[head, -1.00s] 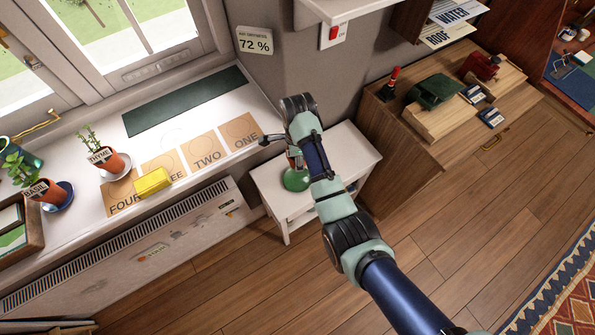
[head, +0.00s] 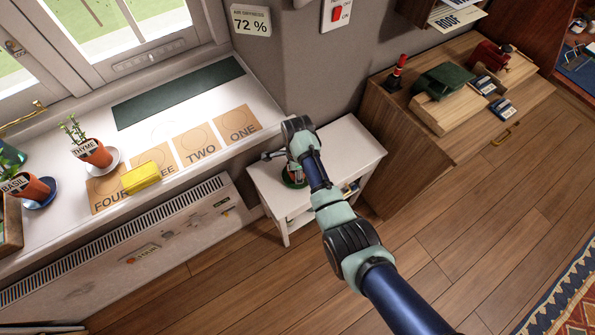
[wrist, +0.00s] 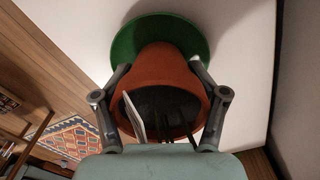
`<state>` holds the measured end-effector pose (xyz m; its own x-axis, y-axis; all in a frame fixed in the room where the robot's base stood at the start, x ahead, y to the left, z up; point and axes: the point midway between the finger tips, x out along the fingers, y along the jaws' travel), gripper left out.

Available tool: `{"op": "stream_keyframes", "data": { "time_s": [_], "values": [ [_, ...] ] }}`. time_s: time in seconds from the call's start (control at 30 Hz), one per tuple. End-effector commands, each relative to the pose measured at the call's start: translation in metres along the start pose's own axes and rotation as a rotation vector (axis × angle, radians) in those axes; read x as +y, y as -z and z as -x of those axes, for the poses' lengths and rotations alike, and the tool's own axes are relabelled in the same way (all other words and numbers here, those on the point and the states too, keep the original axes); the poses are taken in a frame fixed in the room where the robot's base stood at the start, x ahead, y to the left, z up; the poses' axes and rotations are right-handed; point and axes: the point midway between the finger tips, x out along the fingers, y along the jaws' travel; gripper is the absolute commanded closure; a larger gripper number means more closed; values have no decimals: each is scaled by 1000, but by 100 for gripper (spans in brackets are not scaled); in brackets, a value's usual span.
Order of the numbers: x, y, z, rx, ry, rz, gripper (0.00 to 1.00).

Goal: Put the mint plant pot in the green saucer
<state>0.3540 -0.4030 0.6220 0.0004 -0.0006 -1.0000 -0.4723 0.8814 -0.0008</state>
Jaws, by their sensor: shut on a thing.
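An orange pot (wrist: 160,75) with dark soil and a pale label tag is between the fingers of my gripper (wrist: 160,68) in the wrist view. The fingers are shut on its sides. The green saucer (wrist: 125,45) lies on the white side table, directly beyond the pot's base. The pot overlaps the saucer; whether its base touches it I cannot tell. In the head view my gripper (head: 290,160) is over the side table, and my arm hides most of the pot and saucer. The label's words cannot be read.
The white side table (head: 345,150) stands between the windowsill and a wooden cabinet (head: 405,155). On the sill are the thyme pot (head: 95,152), the basil pot (head: 30,187), a yellow block (head: 141,178) and numbered cards (head: 240,122). Lower shelf items sit under the table top.

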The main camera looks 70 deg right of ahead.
Motion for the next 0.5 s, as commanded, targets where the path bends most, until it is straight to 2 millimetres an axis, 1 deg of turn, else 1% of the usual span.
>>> {"op": "stream_keyframes", "data": {
  "time_s": [0.13,0.17,0.2,0.27,0.3,0.5],
  "values": [
    [0,0,-4,0,0,0,92],
    [0,0,-3,0,0,0,26],
    [0,0,-3,0,0,0,20],
    [0,0,-3,0,0,0,10],
    [0,0,-3,0,0,0,3],
    [0,0,-3,0,-1,0,3]
  ]
}}
